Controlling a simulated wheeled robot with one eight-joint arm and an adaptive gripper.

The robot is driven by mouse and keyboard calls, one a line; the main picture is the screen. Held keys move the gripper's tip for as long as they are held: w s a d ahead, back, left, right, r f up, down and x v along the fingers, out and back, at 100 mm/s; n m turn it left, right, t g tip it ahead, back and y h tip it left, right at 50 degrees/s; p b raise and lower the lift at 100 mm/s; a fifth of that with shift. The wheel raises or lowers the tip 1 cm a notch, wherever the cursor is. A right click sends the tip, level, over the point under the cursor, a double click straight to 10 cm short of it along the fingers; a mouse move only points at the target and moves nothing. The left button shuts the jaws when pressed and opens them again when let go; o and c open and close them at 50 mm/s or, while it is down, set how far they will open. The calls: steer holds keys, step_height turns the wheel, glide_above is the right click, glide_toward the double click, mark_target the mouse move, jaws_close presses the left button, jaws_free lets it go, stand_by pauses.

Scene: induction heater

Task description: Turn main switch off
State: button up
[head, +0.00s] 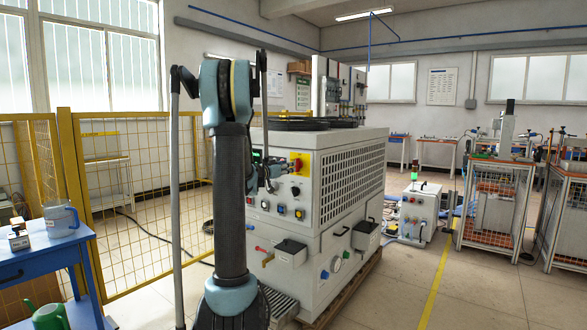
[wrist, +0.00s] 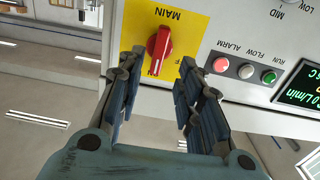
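The main switch is a red rotary knob (wrist: 159,48) on a yellow plate (wrist: 185,22) marked MAIN. The wrist view shows the panel upside down, with the knob's handle nearly vertical and slightly tilted. In the head view the red and yellow switch (head: 297,163) is on the heater cabinet's front, right of my arm. My gripper (wrist: 159,62) is open, its two dark fingers apart, with the knob showing between the fingertips. No finger visibly touches the knob; the exact depth gap cannot be told. The plate's lower lettering is partly hidden by the right finger.
Beside the plate are red, white and green indicator lamps (wrist: 245,71) and a green digital display (wrist: 301,88). The grey heater cabinet (head: 350,185) also has several lower buttons. A yellow mesh fence (head: 110,260) and blue table (head: 45,262) stand at left.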

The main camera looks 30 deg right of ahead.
mark_target(298, 165)
steer(key=x, duration=0.6)
steer(key=shift+d, duration=0.15)
steer(key=shift+c, duration=0.5)
jaws_close()
